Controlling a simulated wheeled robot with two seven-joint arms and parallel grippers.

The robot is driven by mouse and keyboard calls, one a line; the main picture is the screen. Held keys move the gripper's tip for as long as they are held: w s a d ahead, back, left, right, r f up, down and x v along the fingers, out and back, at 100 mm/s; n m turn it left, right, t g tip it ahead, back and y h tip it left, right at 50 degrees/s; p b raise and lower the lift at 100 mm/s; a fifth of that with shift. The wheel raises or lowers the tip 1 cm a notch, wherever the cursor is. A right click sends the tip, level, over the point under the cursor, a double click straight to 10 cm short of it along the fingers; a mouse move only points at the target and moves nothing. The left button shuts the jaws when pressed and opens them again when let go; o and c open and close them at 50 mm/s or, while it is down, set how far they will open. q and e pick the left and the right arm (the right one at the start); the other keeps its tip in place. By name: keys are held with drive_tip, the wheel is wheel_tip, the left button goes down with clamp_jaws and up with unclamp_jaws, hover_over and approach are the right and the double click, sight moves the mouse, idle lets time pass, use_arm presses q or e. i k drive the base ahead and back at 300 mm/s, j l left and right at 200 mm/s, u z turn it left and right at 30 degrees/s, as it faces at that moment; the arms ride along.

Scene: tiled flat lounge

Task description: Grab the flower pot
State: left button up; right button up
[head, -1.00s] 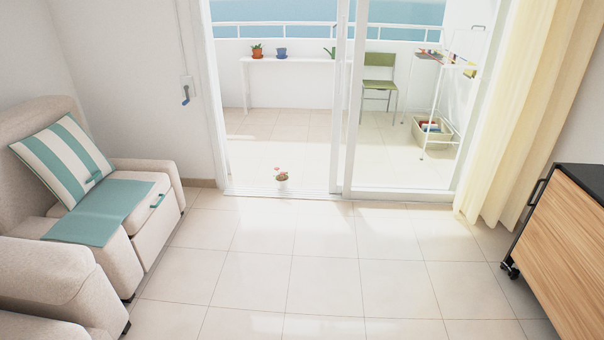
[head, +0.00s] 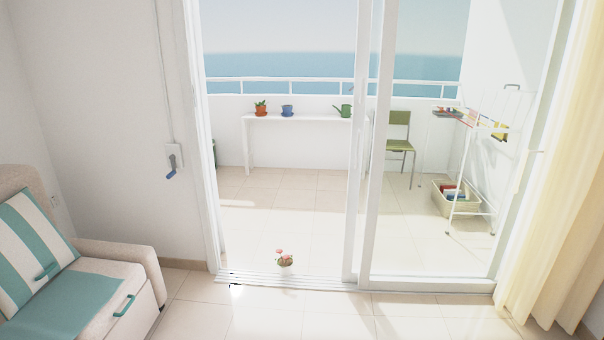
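A small flower pot (head: 285,262) with pink flowers stands on the floor in the doorway, just beyond the sliding-door track (head: 300,283). Neither of my grippers is in the head view.
The left side of the doorway is open; a glass sliding panel (head: 430,200) covers the right side. An armchair (head: 120,255) stands at left and a curtain (head: 550,190) hangs at right. A green chair (head: 398,135) and a drying rack (head: 465,170) stand outside.

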sight(285, 263)
drive_tip(key=i+u, duration=0.15)
drive_tip(key=i, duration=2)
